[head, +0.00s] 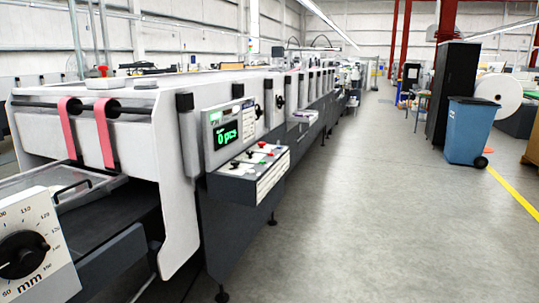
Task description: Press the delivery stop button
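A dark control box (240,184) juts out from the side of the long white folder gluer (175,120). Its sloped top panel carries several small controls, among them a red button (261,150) and a green one (263,144). Their labels are too small to read, so I cannot tell which is the delivery stop button. Above the box, a display (227,135) shows "0 pcs" in green. Neither of my grippers is in view.
A red knob (103,70) stands on top of the machine. A dial marked mm (25,255) is at the lower left. The grey floor (370,210) right of the machine is clear. A blue bin (468,132) and a black cabinet (452,90) stand farther right.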

